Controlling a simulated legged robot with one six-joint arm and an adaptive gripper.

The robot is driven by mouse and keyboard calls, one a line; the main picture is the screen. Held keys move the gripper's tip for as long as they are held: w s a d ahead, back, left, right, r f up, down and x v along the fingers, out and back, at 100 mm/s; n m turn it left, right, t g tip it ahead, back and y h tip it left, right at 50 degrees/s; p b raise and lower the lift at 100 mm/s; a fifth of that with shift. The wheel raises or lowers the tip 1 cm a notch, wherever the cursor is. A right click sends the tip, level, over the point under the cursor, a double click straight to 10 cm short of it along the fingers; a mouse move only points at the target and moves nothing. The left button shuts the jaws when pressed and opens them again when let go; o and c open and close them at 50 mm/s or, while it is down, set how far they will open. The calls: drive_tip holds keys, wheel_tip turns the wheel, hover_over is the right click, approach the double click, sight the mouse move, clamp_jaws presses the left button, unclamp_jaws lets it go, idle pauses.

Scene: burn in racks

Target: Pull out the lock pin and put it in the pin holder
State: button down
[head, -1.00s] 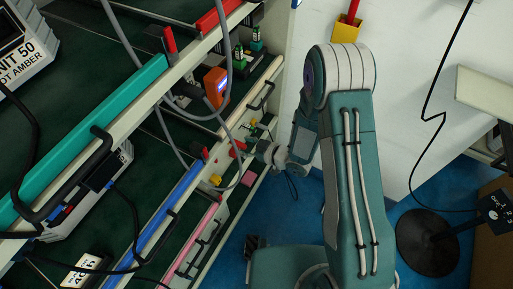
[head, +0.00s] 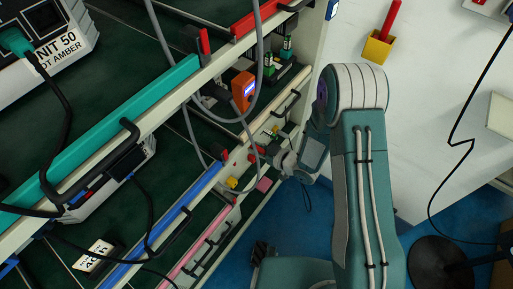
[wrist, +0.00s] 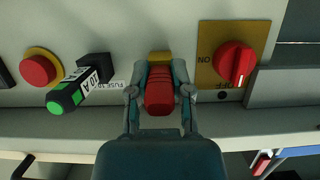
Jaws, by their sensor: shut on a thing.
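A red ribbed grip, which looks like the lock pin (wrist: 159,92), sits in front of a yellow block (wrist: 159,58) on the pale rack rail in the wrist view. My gripper (wrist: 158,100) has a finger on each side of it and is shut on it. The pin's inner end is hidden, so I cannot tell how deep it sits. In the head view my gripper (head: 270,153) is at the rack's front edge and small. A yellow box (head: 377,46) on the white wall holds a red stick; I cannot tell whether it is the pin holder.
In the wrist view, a red rotary switch (wrist: 234,62) on a yellow plate is right of my gripper. A green-tipped fuse handle (wrist: 65,98) and a red button (wrist: 40,68) stand left. Grey cables (head: 262,60) hang before the rack (head: 130,95). Blue floor lies below.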

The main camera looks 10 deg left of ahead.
drive_tip(key=shift+s+d, duration=0.3)
drive_tip(key=shift+d, duration=0.45)
idle(1.3)
drive_tip(key=shift+s+d, duration=0.3)
drive_tip(key=shift+d, duration=0.5)
drive_tip(key=shift+s+d, duration=0.3)
drive_tip(key=shift+d, duration=0.45)
